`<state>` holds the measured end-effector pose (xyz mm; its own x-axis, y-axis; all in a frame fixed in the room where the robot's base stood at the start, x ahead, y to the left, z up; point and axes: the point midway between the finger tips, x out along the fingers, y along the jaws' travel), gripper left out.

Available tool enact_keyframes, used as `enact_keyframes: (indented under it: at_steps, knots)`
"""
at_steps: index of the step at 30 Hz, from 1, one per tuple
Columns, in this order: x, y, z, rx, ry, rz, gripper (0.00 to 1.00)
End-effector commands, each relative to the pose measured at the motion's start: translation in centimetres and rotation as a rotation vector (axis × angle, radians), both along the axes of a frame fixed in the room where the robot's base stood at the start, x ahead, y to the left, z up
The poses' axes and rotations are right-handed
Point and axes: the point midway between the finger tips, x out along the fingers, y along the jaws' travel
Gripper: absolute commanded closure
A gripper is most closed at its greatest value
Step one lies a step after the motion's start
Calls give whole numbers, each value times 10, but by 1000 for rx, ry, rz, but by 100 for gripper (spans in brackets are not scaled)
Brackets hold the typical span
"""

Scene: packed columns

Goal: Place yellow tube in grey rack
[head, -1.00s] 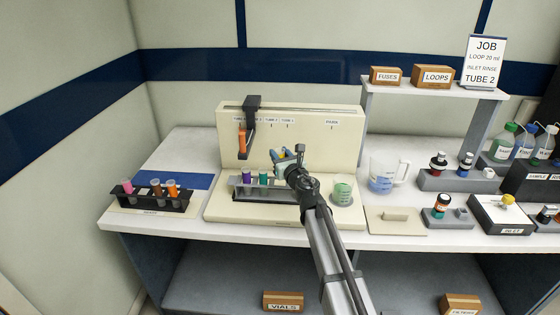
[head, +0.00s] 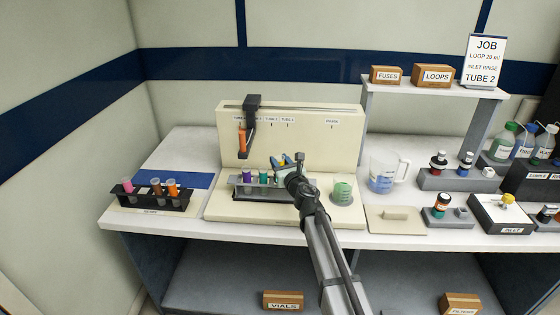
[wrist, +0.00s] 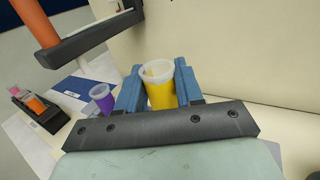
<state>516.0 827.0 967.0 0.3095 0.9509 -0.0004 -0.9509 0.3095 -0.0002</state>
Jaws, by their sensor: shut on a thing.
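My gripper (head: 286,162) is shut on the yellow tube (wrist: 161,92), which stands between the blue fingers in the wrist view with its clear open rim up. In the head view the tube is mostly hidden by the gripper. The grey rack (head: 240,191) stands on the cream base in front of the panel and holds a purple tube (head: 246,176) and a green tube (head: 263,177) at its left. My gripper is over the rack's right part. I cannot tell whether the yellow tube's lower end is in a hole.
A black arm (head: 252,103) with an orange tube (head: 242,141) hangs on the panel above the rack's left end. A beaker with green liquid (head: 342,192) stands right of my gripper. A black rack (head: 174,202) with several tubes stands at the left.

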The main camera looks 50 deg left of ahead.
Motion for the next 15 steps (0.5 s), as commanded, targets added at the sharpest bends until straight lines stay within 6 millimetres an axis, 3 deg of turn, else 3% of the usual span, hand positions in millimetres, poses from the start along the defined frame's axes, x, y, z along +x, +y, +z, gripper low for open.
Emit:
enact_keyframes:
  at_steps: [4, 5, 12, 15]
  knots:
    - [0, 0, -1, 0, 1, 0, 95]
    - [0, 0, -1, 0, 1, 0, 61]
    - [0, 0, -1, 0, 0, 0, 39]
    - [0, 0, -1, 0, 0, 0, 39]
